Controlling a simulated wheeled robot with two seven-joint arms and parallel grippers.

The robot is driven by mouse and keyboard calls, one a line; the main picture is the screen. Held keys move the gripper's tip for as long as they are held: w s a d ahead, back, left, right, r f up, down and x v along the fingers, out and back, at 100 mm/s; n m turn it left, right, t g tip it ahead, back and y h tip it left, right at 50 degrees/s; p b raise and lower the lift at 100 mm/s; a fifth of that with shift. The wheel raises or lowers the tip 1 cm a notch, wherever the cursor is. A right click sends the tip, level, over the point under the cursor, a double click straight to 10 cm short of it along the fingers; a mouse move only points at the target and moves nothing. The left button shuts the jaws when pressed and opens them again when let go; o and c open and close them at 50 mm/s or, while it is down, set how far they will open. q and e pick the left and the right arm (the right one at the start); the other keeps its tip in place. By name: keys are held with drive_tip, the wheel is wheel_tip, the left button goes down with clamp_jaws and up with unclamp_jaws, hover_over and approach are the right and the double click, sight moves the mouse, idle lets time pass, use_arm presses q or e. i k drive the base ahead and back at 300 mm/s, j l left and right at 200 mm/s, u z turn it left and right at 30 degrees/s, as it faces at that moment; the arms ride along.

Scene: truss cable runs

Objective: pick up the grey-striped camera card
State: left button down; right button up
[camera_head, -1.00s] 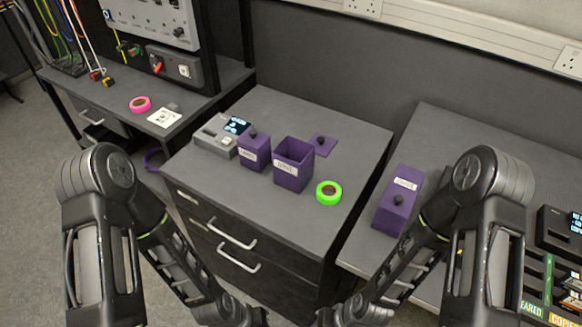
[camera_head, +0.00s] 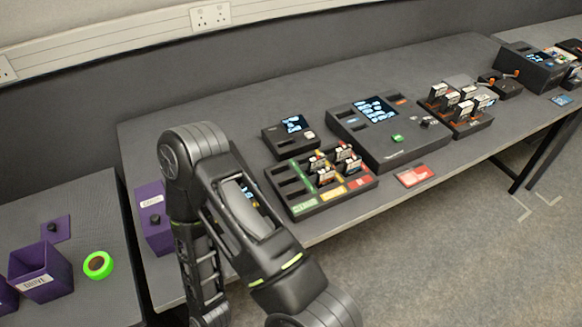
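Several small upright cards (camera_head: 325,176) stand in a slotted black tray with green, yellow and red sections on the long table. More cards (camera_head: 466,108) stand in a second black rack farther right. They are too small for me to tell which is the grey-striped one. One of my arms crosses the left-middle of the view, in front of the table's front edge. Its gripper is out of view, and so is my other gripper.
The long grey table (camera_head: 210,110) carries a black device with a screen (camera_head: 385,148), a smaller screen unit (camera_head: 288,137) and another screen device (camera_head: 535,66). A red card or label (camera_head: 415,175) lies at the front edge. Purple boxes (camera_head: 40,268) and green tape (camera_head: 98,265) are at left. Open floor lies at lower right.

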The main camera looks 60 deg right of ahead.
sight(315, 165)
drive_tip(key=z, duration=2.15)
drive_tip(key=i+l, duration=0.1)
drive_tip(key=l, duration=0.9)
drive_tip(key=i+l, duration=0.15)
drive_tip(key=l, duration=0.4)
drive_tip(key=u, duration=1.75)
